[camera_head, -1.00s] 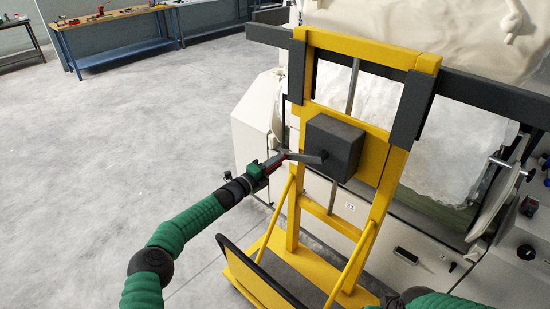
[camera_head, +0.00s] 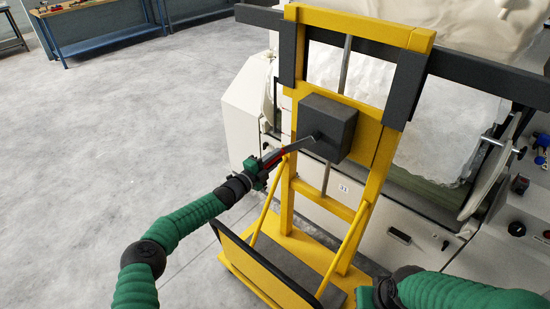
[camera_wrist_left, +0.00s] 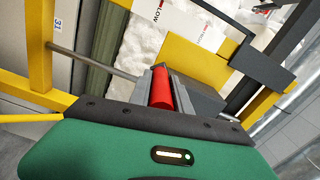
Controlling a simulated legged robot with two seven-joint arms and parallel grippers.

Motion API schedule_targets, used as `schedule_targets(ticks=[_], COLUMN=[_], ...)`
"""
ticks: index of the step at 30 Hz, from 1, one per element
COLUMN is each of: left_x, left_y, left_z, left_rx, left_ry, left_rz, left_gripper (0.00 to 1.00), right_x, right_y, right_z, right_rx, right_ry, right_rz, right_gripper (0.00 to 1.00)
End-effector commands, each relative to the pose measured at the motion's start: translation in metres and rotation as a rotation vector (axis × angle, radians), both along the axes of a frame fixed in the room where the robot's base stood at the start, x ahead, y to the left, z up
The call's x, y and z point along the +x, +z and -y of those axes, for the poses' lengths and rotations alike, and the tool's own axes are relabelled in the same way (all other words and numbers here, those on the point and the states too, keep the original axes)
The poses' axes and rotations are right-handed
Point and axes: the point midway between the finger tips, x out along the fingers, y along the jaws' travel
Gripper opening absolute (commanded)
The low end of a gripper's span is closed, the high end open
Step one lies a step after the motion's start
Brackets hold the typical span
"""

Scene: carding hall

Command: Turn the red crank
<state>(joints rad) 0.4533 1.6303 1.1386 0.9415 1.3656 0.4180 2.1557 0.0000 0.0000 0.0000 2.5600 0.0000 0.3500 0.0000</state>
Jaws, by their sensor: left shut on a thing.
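The red crank handle (camera_wrist_left: 161,88) shows in the left wrist view, between the fingers of my left gripper. In the head view my left gripper (camera_head: 274,160) is shut on that handle. A grey metal crank arm (camera_head: 300,144) runs from the handle to a dark grey gearbox (camera_head: 328,126). The gearbox is fixed to the yellow frame of a lifting trolley (camera_head: 372,170). My gripper hides most of the handle in the head view. My right arm enters at the lower right of the head view; its gripper's fingertips cannot be made out.
A dark horizontal beam (camera_head: 468,73) crosses the trolley's top. Behind it stands a cream machine (camera_head: 245,105) with white fibre (camera_head: 455,125). The floor at left is clear up to a blue workbench (camera_head: 105,42).

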Motion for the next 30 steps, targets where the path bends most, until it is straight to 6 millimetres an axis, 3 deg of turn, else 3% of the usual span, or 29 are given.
schedule_targets(ticks=[1,4,5,9,20,23,30], left_x=[-0.002,-0.002,-0.002,-0.002,-0.007,-0.02,-0.074], left_y=[-0.011,-0.011,-0.011,-0.009,-0.003,-0.002,-0.003], left_z=[0.001,0.001,0.001,0.001,-0.006,-0.015,-0.056], left_rx=[0.008,0.008,0.008,0.007,0.002,-0.002,-0.001], left_ry=[-0.001,-0.001,-0.001,-0.001,0.001,0.001,0.002], left_rz=[-0.016,-0.016,-0.016,-0.013,-0.008,-0.008,-0.007], left_gripper=[0.0,0.0,0.26,0.45,0.45,0.45,0.45], right_x=[0.0,0.0,0.0,0.0,0.0,0.0,0.0], right_y=[-0.001,-0.001,-0.001,-0.001,0.002,0.006,0.012], right_z=[0.0,0.0,0.0,0.0,0.0,0.0,0.0], right_rx=[0.0,0.0,0.0,0.0,0.0,0.0,0.0], right_ry=[0.0,0.0,0.0,0.0,0.0,0.0,0.0], right_rz=[0.0,0.0,0.0,0.0,0.0,0.0,0.0], right_gripper=[0.0,0.0,0.0,0.0,0.0,0.0,0.0])
